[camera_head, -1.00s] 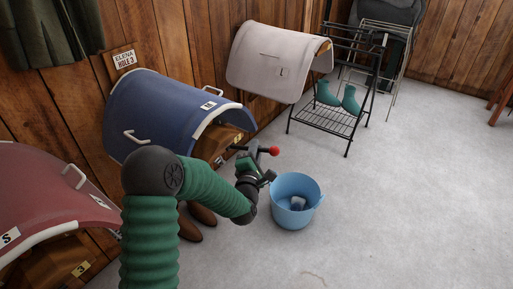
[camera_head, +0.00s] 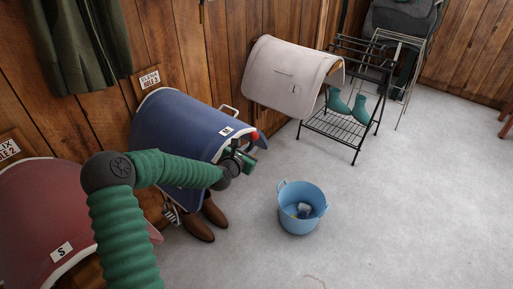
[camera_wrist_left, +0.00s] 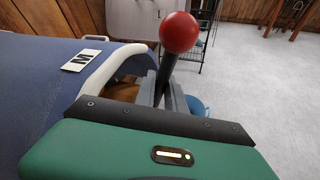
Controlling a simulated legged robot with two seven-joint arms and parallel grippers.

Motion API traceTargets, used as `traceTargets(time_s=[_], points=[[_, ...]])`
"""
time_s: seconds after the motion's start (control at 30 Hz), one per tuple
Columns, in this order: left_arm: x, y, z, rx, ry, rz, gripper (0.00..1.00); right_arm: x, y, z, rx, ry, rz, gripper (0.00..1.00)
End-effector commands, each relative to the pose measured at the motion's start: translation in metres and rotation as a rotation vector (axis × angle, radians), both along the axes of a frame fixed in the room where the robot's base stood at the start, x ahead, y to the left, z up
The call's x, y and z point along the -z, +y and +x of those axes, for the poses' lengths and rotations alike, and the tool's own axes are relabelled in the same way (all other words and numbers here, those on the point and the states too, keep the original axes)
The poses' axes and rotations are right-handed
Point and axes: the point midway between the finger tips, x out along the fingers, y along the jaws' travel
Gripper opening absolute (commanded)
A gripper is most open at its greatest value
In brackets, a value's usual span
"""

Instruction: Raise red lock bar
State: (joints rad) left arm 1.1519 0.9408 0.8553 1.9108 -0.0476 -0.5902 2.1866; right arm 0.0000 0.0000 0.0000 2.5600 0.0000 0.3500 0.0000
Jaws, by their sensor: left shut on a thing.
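The red lock bar ends in a red ball knob (camera_head: 262,140), beside the front edge of the blue saddle cover (camera_head: 180,125) marked M. In the left wrist view the knob (camera_wrist_left: 179,32) tops a dark shaft that rises from between grey fingers. My left gripper (camera_head: 240,155) is shut on the bar below the knob. The bar's pivot and the wooden rack under the blue cover are mostly hidden by my arm and the cover. My right gripper is not in view.
Brown boots (camera_head: 203,222) stand below the blue cover. A light blue bucket (camera_head: 301,222) is on the floor to the right. A black rack (camera_head: 345,128) with green boots stands behind. A red cover (camera_head: 40,215) is at left. The right floor is clear.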

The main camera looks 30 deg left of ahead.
Motion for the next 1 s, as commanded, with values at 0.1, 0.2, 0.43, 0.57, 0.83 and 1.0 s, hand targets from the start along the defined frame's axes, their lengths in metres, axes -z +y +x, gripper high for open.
traceTargets(time_s=[0.1, 0.2, 0.43, 0.57, 0.83, 1.0], points=[[-0.001, 0.013, -0.002, -0.006, 0.013, -0.092, 0.00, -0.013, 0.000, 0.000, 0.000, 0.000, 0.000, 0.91], [-0.001, 0.019, -0.001, -0.004, 0.018, -0.153, 0.00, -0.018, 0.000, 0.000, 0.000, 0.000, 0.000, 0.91], [0.002, 0.028, 0.000, -0.001, 0.029, -0.245, 0.00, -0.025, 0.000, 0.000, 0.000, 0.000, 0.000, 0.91], [0.003, 0.030, 0.000, 0.000, 0.032, -0.271, 0.00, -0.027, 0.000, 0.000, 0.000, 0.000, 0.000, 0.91], [0.004, 0.031, 0.000, 0.000, 0.035, -0.282, 0.00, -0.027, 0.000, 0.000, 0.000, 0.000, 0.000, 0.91], [0.005, 0.031, 0.000, 0.000, 0.035, -0.282, 0.00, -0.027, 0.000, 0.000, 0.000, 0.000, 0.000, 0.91]])
